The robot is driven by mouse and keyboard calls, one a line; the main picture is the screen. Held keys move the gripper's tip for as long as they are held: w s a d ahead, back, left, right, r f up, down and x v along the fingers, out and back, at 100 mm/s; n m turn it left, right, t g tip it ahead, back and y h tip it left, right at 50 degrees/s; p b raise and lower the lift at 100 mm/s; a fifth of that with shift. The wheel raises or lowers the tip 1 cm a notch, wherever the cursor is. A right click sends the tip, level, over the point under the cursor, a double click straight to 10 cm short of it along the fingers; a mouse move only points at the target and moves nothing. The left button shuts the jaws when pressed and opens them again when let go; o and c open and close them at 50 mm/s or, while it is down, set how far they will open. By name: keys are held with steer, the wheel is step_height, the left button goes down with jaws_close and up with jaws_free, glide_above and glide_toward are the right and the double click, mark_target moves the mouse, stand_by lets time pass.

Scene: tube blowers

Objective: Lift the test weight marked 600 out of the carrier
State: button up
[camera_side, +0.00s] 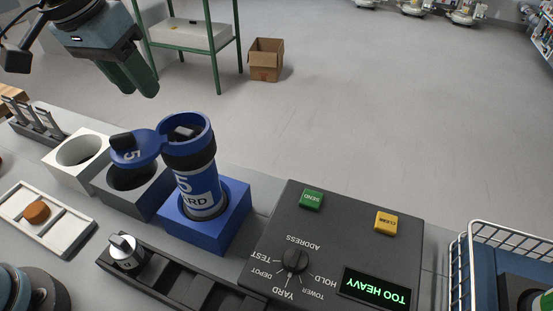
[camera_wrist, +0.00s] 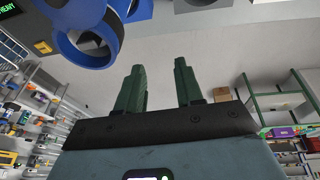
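The carrier's blue ring (camera_wrist: 88,45) also shows at the upper left of the wrist view. My gripper (camera_side: 139,92) is above and behind the carrier, to its upper left, apart from it. In the wrist view the green fingers (camera_wrist: 158,70) stand apart with nothing between them.
A console (camera_side: 335,245) at right reads TOO HEAVY, with green and yellow buttons and a dial. A metal weight (camera_side: 124,251) sits in a black rack in front. White (camera_side: 58,168) and dark grey holed blocks stand left of the blue block. A wire basket (camera_side: 490,235) is far right.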

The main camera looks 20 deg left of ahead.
mark_target(183, 131)
steer(key=s+d+r+g, duration=0.2)
steer(key=d+r+g, duration=0.1)
steer(key=d+r, duration=0.55)
steer(key=shift+y, duration=0.4)
steer(key=shift+d+f, duration=0.15)
steer(key=shift+f, duration=2.95)
steer(key=shift+d+f, duration=0.15)
steer(key=shift+f, duration=2.95)
jaws_close()
